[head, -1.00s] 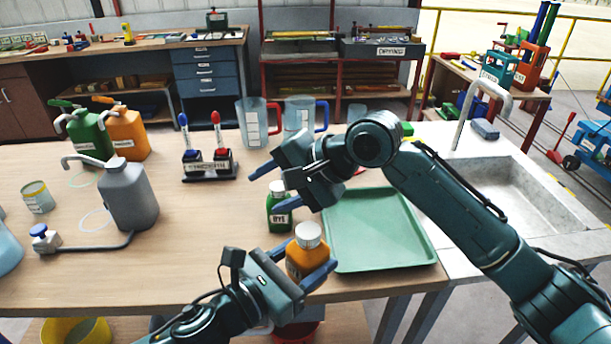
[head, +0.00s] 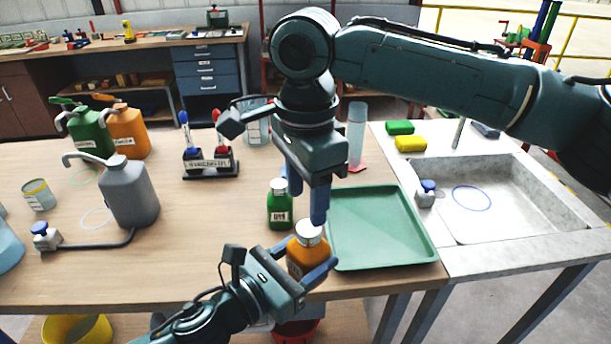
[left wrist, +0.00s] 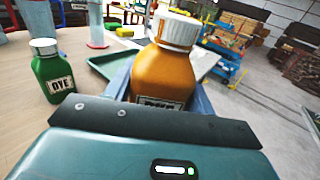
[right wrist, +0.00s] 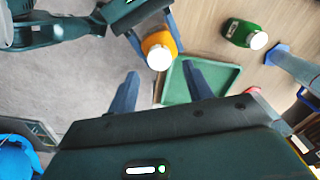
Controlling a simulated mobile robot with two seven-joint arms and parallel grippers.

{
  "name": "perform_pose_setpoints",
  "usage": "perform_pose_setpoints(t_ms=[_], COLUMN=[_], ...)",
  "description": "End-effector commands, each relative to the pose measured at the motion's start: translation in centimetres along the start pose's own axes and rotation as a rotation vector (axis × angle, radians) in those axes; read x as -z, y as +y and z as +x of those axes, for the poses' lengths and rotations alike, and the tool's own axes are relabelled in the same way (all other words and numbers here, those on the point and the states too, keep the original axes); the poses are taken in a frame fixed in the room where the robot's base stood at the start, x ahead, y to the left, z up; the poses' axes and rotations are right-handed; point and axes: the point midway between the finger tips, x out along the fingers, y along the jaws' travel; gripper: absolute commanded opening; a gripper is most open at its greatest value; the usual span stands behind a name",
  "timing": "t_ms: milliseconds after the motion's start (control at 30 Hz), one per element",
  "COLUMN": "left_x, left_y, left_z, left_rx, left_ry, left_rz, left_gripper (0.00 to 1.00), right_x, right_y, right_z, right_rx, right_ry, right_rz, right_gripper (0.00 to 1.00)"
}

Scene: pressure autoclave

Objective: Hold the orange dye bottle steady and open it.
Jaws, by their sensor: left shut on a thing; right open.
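The orange dye bottle (head: 306,256) has a white ribbed cap (head: 308,232) and stands upright at the table's front edge. It also shows in the left wrist view (left wrist: 165,72) with its cap on, and in the right wrist view (right wrist: 158,45). My left gripper (head: 312,277) is shut around the bottle's body, a finger on each side. My right gripper (head: 306,200) points down above the bottle, open and empty. In the right wrist view its fingers (right wrist: 163,90) are spread, with the bottle beyond them and not between them.
A green dye bottle (head: 280,206) stands just behind the orange one. A green tray (head: 385,262) lies to the right, beside the sink (head: 520,215).

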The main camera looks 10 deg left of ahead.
Motion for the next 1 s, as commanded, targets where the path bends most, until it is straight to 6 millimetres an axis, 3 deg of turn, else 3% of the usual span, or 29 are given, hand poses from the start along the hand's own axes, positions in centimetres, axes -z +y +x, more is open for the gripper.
perform_pose_setpoints(t_ms=[300, 700, 1000], left_x=[-0.1, -0.1, -0.1], left_y=[0.0, 0.0, 0.0], left_z=[0.0, 0.0, 0.0], left_rx=[0.001, 0.001, 0.001], left_ry=[-0.003, -0.003, -0.003], left_rz=[0.000, 0.000, 0.001], left_gripper=[0.00, 0.00, 0.00], right_x=[0.0, 0.0, 0.0], right_y=[0.0, -0.1, -0.1], right_z=[4.5, 5.4, 5.3], right_rx=[0.000, 0.002, 0.003], right_ry=[-0.001, -0.001, -0.002], right_rz=[-0.001, -0.002, -0.002], right_gripper=[0.51, 0.51, 0.27])
